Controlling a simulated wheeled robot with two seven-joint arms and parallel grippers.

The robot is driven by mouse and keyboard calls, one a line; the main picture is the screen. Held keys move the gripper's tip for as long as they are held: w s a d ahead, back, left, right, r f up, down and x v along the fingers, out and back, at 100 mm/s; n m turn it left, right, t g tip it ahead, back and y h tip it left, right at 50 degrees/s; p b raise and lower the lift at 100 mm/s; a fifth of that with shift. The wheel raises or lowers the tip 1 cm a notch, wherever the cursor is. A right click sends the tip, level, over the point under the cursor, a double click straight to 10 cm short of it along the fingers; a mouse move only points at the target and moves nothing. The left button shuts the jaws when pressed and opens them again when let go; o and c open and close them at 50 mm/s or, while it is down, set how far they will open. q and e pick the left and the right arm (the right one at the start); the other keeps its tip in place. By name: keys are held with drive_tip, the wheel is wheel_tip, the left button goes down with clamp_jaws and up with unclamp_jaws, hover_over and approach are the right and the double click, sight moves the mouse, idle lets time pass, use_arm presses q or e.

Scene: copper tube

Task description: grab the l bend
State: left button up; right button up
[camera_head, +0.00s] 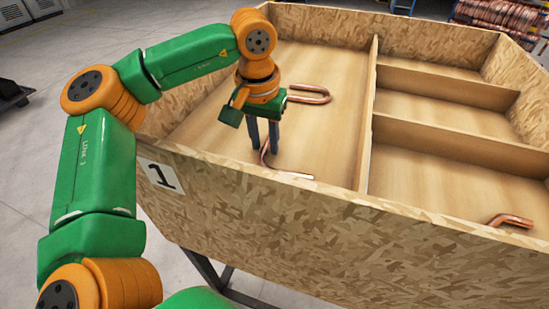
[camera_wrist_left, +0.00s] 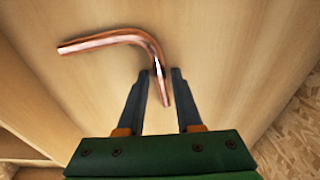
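The copper L bend (camera_head: 290,174) lies on the floor of the big left compartment, close to the front wall, which may hide part of it. In the left wrist view the whole L bend (camera_wrist_left: 112,39) shows, with one leg pointing back between the fingers. My left gripper (camera_head: 264,151) points down over it, and it also shows in the left wrist view (camera_wrist_left: 160,72). Its fingers are open, one on each side of that leg, with gaps showing. I cannot tell how far the fingertips are above the floor. My right gripper is not in view.
A copper U bend (camera_head: 322,91) lies behind my left gripper in the same compartment. The wooden crate (camera_head: 270,215) has a tall front wall and a long divider (camera_head: 368,120). Another copper piece (camera_head: 513,220) is in the front right compartment. The other right compartments look empty.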

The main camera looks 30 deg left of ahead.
use_arm(q)
clamp_jaws()
drive_tip(key=shift+r, duration=0.1)
